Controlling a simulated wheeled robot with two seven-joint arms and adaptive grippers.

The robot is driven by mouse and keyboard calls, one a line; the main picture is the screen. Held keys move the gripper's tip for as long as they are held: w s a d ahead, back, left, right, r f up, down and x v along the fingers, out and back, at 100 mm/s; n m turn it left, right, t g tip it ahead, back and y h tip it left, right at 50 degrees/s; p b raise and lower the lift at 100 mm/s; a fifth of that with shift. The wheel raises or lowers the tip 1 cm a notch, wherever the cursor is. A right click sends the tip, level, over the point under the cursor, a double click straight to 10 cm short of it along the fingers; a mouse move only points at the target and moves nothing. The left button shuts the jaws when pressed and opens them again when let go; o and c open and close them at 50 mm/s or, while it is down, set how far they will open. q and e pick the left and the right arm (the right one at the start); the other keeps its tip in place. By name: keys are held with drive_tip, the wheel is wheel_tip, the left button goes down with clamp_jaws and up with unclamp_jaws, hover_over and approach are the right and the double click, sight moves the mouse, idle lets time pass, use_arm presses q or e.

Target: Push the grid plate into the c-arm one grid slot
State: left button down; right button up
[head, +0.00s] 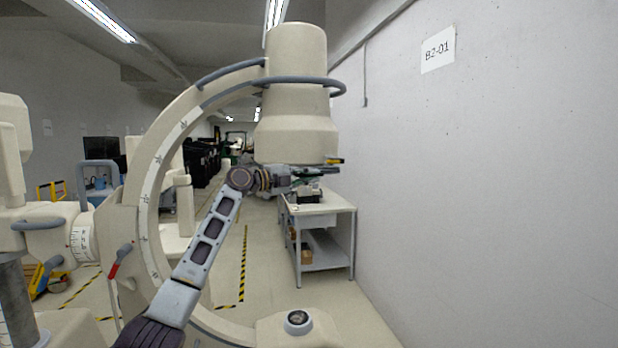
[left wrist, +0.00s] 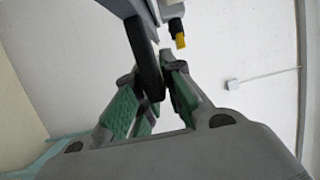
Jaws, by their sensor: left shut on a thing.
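The c-arm (head: 150,190) stands ahead, and its pale cylindrical head (head: 295,95) hangs at the top of the arc. My left gripper (head: 322,172) is just under the right side of that head's lower rim. In the left wrist view, the green-padded fingers of my left gripper (left wrist: 158,95) are shut on a dark bar, which looks like the handle of the grid plate (left wrist: 148,65). A black piece with a yellow tip (left wrist: 181,40) is beside it, and it also shows at the rim in the head view (head: 335,161). The slot and most of the plate are hidden. My right gripper is out of view.
A grey cart (head: 325,222) with things on it stands behind, by the right wall (head: 480,180). The lower c-arm housing (head: 298,325) is at the bottom. Open floor with striped tape (head: 243,265) shows between the arc and the cart.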

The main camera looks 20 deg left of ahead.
use_arm(q)
drive_tip(key=shift+w+a+r, duration=0.1)
drive_tip(key=shift+w+a, duration=0.5)
drive_tip(key=shift+w, duration=0.25)
idle(0.6)
drive_tip(key=c, duration=1.4)
unclamp_jaws()
drive_tip(key=shift+c, duration=0.2)
drive_tip(key=shift+s+a, duration=0.1)
drive_tip(key=shift+a, duration=0.05)
drive_tip(key=v, duration=1.1)
drive_tip(key=shift+s+a, duration=0.15)
drive_tip(key=shift+s, duration=0.15)
